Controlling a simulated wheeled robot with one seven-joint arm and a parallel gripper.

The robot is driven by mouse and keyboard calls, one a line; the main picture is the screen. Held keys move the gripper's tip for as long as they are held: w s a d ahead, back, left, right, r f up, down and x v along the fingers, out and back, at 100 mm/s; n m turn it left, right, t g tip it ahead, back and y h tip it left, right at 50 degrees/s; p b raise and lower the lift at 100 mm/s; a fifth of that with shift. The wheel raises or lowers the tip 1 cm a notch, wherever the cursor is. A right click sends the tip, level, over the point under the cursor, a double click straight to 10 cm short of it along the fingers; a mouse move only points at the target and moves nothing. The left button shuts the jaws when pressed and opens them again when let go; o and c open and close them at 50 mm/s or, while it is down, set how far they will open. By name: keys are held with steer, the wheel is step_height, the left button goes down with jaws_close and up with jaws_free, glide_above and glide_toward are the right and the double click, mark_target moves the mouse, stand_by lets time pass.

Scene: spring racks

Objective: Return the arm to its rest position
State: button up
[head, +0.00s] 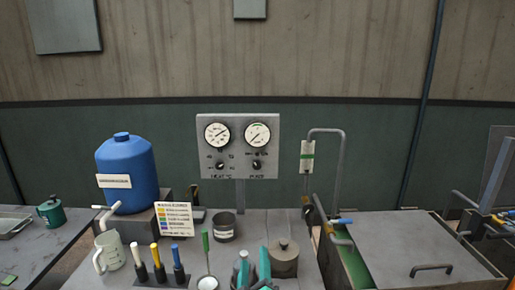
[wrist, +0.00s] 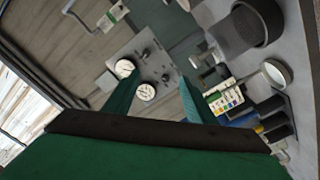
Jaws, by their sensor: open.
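My gripper (head: 254,262) shows at the bottom centre of the head view, with its two teal fingers pointing up and standing apart. In the wrist view my gripper (wrist: 160,82) is open, with nothing between the fingers. The picture there is strongly tilted, and the gauge panel (wrist: 155,75) shows behind the fingers. In the head view the gripper is over the front of the grey bench (head: 220,255), left of a lidded brown pot (head: 285,262) and right of a green-handled ladle (head: 206,250). Most of my arm is out of view.
A blue tank (head: 127,175), a mug (head: 110,252), a colour card (head: 175,219), a rack of coloured handles (head: 161,281) and a dark tin (head: 224,228) stand to the left. A gauge panel (head: 238,146) stands behind. A lidded metal unit (head: 425,245) is right.

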steer(key=s+a+f+m+g, duration=0.1)
steer(key=s+a+f+m, duration=0.15)
steer(key=s+f, duration=0.7)
steer(key=s+a+f+m, duration=0.1)
steer(key=s+f+m, duration=0.2)
steer(key=s+f, duration=0.7)
steer(key=s+d+m, duration=0.1)
steer(key=s+d, duration=0.1)
steer(key=s, duration=1.1)
steer(key=s+d+m+g, duration=0.1)
steer(key=s+d+m, duration=0.1)
steer(key=s, duration=1)
steer(key=shift+s+d+f+g, duration=0.25)
steer(key=shift+s+f+g, duration=0.05)
steer(key=shift+s+f, duration=0.15)
steer(key=shift+m, duration=0.25)
